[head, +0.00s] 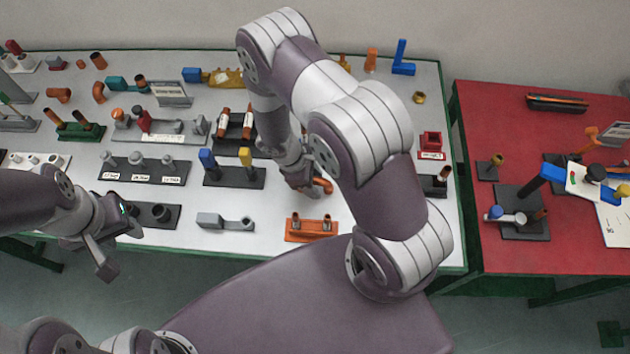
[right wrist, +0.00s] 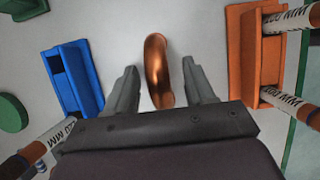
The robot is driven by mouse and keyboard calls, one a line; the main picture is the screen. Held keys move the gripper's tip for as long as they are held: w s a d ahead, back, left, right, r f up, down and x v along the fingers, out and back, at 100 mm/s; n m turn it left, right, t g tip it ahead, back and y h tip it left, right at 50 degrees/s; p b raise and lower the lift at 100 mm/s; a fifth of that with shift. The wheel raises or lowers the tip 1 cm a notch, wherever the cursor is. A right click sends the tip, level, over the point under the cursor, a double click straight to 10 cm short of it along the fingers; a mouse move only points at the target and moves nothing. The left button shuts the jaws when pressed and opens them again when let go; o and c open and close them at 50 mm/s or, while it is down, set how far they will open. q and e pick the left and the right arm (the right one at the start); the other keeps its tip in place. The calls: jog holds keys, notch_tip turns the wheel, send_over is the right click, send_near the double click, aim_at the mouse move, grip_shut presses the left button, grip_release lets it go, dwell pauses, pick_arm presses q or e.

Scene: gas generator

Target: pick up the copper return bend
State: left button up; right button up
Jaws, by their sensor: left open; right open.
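The copper return bend (right wrist: 157,70) lies on the white tabletop between the two fingers of my right gripper (right wrist: 160,88) in the right wrist view. The fingers are open, one on each side of the bend, with gaps showing. In the head view the copper bend (head: 323,186) shows partly beside my right gripper (head: 303,186), which points down at the table; my right arm hides part of that area. My left gripper (head: 118,245) is open and empty over the front left edge of the table.
An orange holder (right wrist: 262,55) with labelled pipes stands right of the bend, and a blue holder (right wrist: 72,78) stands left of it. In the head view the orange holder (head: 312,230) sits near the front edge. A red table (head: 500,255) stands at the right.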

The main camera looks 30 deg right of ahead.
jog(key=c, duration=0.9)
jog(key=shift+r, duration=0.1)
